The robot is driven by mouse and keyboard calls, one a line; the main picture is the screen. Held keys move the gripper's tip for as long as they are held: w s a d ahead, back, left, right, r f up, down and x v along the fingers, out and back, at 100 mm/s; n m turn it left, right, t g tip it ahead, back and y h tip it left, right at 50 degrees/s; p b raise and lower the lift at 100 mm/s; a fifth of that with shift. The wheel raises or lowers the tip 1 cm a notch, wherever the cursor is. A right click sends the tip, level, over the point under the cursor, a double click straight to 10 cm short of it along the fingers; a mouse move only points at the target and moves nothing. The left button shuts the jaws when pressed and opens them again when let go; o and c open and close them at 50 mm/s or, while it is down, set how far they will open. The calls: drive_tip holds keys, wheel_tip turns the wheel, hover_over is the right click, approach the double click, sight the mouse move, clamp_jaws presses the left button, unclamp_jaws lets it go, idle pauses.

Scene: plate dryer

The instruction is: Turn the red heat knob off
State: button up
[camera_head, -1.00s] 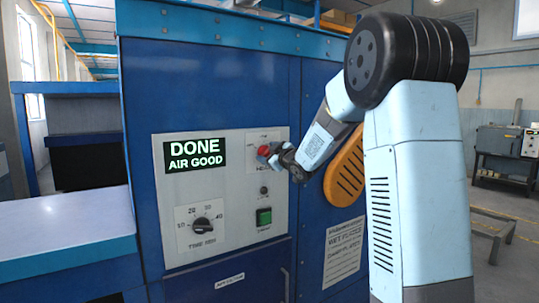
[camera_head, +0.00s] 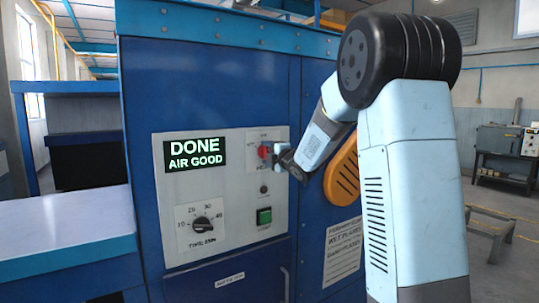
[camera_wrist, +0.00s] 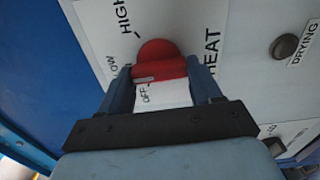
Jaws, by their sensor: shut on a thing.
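The red heat knob (camera_head: 264,151) is on the white control panel (camera_head: 239,197) of the blue dryer. My gripper (camera_head: 277,156) is at the knob's right side in the head view. In the wrist view my gripper (camera_wrist: 160,70) is shut on the red knob (camera_wrist: 160,58), with a finger on either side. The knob's white mark lies close to the OFF label (camera_wrist: 145,95), between it and LOW. I cannot tell whether it lines up exactly with OFF. The knob's far side is hidden.
The display (camera_head: 195,155) reads DONE, AIR GOOD. A black timer dial (camera_head: 202,225) and a green button (camera_head: 264,215) sit lower on the panel. A dark round knob or lamp (camera_wrist: 286,46) is near the DRYING label. An orange vented cover (camera_head: 343,172) is beside my arm.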

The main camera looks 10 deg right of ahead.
drive_tip(key=n, duration=0.7)
drive_tip(key=f+n, duration=0.1)
drive_tip(key=n, duration=0.3)
drive_tip(key=shift+f, duration=0.1)
drive_tip(key=shift+n, duration=0.3)
idle(0.3)
drive_tip(key=o, duration=1.1)
drive_tip(key=shift+c, duration=0.2)
drive_tip(key=shift+r, duration=0.2)
drive_tip(key=shift+d, duration=0.1)
drive_tip(key=v, duration=1.3)
drive_tip(key=shift+s, duration=0.3)
